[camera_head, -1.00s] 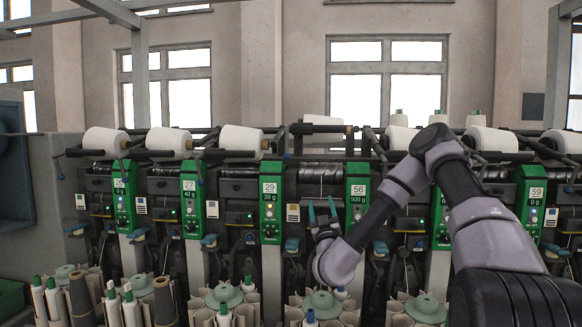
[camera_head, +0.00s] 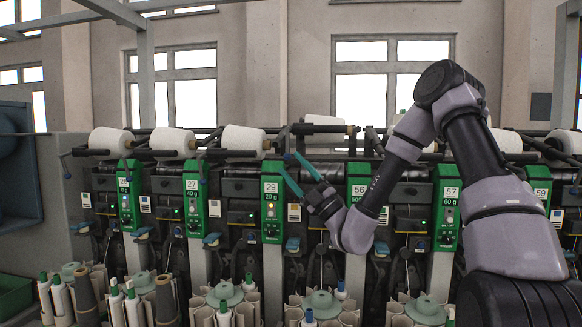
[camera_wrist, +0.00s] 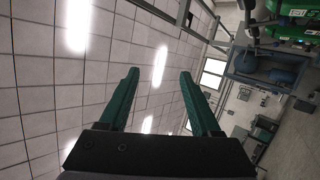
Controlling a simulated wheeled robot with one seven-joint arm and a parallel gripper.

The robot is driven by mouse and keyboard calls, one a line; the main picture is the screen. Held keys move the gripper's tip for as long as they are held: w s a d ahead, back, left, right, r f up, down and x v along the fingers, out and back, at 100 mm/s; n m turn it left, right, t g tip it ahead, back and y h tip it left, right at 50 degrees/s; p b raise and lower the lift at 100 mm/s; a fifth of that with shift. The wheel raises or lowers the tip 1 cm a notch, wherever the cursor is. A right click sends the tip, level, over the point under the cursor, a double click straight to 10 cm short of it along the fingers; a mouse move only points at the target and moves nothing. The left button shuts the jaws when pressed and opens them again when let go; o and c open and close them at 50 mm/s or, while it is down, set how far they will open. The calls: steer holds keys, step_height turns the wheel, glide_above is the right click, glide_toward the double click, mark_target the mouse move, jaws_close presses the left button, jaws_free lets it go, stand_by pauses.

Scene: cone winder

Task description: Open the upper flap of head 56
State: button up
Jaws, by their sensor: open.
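The green panel of head 56 (camera_head: 359,190) stands on the winder, its upper part in view and its lower left side partly covered by my arm. A dark glossy horizontal cover (camera_head: 335,170) lies at the upper front left of this panel; I cannot tell for sure whether it is the upper flap. My gripper (camera_head: 288,161) is open and empty, left of panel 56, with its teal fingers pointing up and left near the top of panel 29. In the wrist view my gripper (camera_wrist: 158,75) shows two spread green fingers with nothing between them.
Panel 29 (camera_head: 271,210) is close to my fingers, and panel 57 (camera_head: 447,208) is to the right. White yarn packages (camera_head: 243,139) lie along the top. Bobbin holders (camera_head: 225,293) line the bottom. The wrist view faces the tiled ceiling (camera_wrist: 50,70) with lamps.

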steer(key=shift+s+a+r+n+g+y, duration=0.3)
steer(key=shift+s+n+g, duration=0.45)
steer(key=shift+n+g, duration=0.5)
steer(key=shift+s+a+r+n+g+y, duration=0.2)
steer(key=shift+s+a+n+g+y, duration=0.2)
steer(key=shift+s+n+g, duration=0.6)
steer(key=shift+s+a+r+n+g+y, duration=0.25)
steer(key=shift+s+n+g+y, duration=0.2)
steer(key=shift+n+g, duration=1.05)
